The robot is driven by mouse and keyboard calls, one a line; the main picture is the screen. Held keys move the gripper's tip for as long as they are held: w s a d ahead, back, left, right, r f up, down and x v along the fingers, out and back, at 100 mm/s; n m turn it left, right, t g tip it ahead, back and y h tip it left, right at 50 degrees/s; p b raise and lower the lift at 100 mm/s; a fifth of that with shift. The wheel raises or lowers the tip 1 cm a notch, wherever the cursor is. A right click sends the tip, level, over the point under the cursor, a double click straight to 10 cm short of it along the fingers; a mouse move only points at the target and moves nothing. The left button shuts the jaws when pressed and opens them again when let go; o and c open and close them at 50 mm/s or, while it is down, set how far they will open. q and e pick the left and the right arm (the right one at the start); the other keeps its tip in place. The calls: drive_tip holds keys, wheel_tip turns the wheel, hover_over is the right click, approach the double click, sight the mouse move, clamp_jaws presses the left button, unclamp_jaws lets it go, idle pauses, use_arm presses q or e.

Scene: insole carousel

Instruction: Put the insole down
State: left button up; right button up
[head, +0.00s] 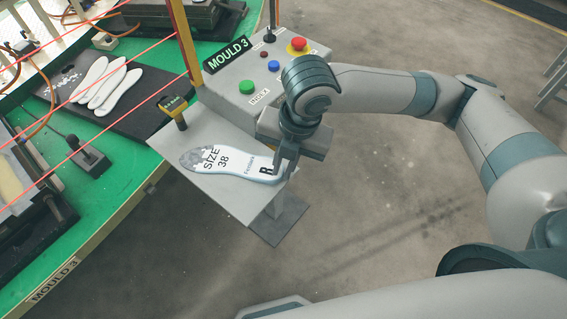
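A white insole (238,164) with a grey patterned toe is marked "SIZE 38" and "R". It lies flat over the grey metal plate (225,187) beside the control box; I cannot tell whether it rests fully on the plate. My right gripper (283,170) points down at the heel end, its fingers around the heel edge, and looks shut on it. The fingers and wrist hide part of the heel. My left gripper is not in view.
The control box (235,88) with coloured buttons stands just behind the plate. A small black-and-yellow device (174,106) stands at the plate's back left corner. Several white insoles (105,83) lie on a black mat on the green table (115,170), behind red beams.

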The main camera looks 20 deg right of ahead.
drive_tip(key=shift+o, duration=1.2)
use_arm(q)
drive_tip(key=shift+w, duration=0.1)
use_arm(e)
drive_tip(key=shift+r, duration=0.1)
